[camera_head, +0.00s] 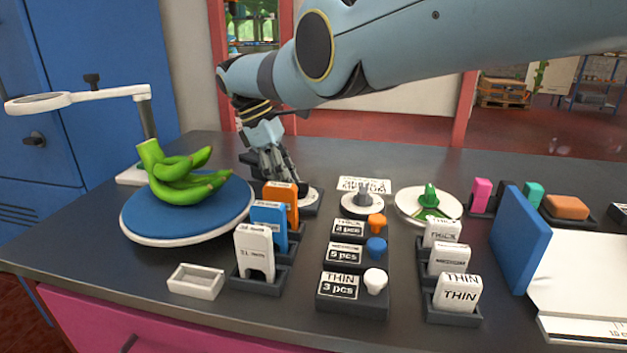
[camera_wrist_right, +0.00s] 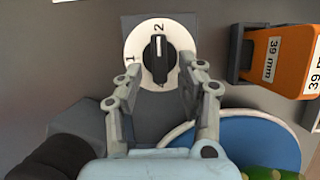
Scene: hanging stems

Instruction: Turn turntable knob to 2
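The turntable knob (camera_wrist_right: 158,60) is a black bar-shaped grip on a white round dial (camera_wrist_right: 139,37). Its white line points up toward the "2"; the "1" is at the left of the dial. My right gripper (camera_wrist_right: 160,72) is open, with one finger on each side of the knob; I cannot tell whether they touch it. In the head view the right gripper (camera_head: 285,187) reaches down to the table beside the turntable and mostly hides the dial there. The blue turntable (camera_head: 135,215) carries a green banana bunch (camera_head: 178,176). My left gripper is not in view.
Orange (camera_head: 283,203), blue (camera_head: 268,222) and white (camera_head: 253,248) size blocks stand close to the right gripper. A white tray (camera_head: 196,281) lies in front. A magnifier arm (camera_head: 85,97) stands behind the turntable. Labelled blocks and pegs fill the middle right.

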